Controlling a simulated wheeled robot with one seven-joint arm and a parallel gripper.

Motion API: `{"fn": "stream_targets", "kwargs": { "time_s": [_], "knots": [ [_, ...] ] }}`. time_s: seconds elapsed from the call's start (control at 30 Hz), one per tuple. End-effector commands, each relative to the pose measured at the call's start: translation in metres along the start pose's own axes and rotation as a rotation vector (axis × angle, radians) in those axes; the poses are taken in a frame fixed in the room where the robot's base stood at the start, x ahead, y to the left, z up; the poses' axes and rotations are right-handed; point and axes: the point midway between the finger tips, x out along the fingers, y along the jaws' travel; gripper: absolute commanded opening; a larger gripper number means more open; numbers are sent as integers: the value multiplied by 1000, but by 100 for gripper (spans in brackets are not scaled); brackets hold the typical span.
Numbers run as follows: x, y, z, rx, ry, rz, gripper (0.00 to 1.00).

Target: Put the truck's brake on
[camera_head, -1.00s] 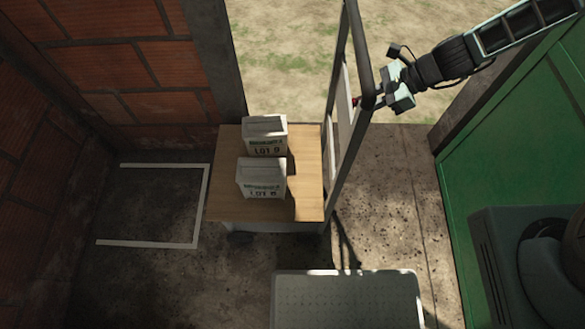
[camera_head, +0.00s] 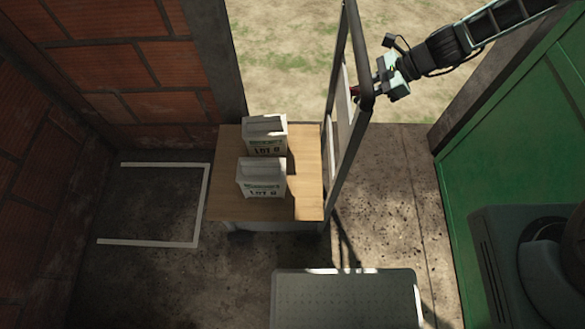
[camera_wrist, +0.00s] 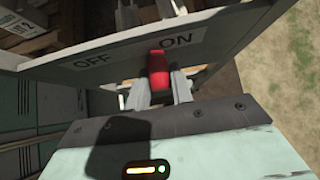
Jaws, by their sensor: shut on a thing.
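The truck is a cart with a wooden deck (camera_head: 308,180) and a tall grey push frame (camera_head: 345,150) on its right side. In the wrist view a grey panel (camera_wrist: 115,60) on the frame carries the words OFF, at left, and ON, at right. The red brake lever (camera_wrist: 158,70) stands in front of the panel, just below and left of the word ON. My gripper (camera_wrist: 160,88) is shut on the red lever, one finger on each side. In the head view my gripper (camera_head: 375,88) is at the frame's upper right, and the lever is mostly hidden.
Two white boxes, a rear one (camera_head: 265,137) and a front one (camera_head: 262,178), stand on the deck. A white floor outline (camera_head: 203,205) lies left of the truck. A brick wall (camera_head: 120,60) is at left, a green panel (camera_head: 510,170) at right. Bare concrete lies right of the truck.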

Motion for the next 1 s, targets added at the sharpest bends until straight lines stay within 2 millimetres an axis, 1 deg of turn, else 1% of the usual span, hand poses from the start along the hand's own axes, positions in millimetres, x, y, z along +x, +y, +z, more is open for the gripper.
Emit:
{"fn": "stream_targets", "kwargs": {
  "time_s": [0.37, 0.73, 0.97, 1.0],
  "knots": [
    [1, -3, -1, -1, 0, 0, 16],
    [10, -24, -9, -2, 0, 0, 16],
    [10, -26, -9, -1, 0, -1, 16],
    [10, -26, -9, -1, 0, -2, 30]
  ]
}}
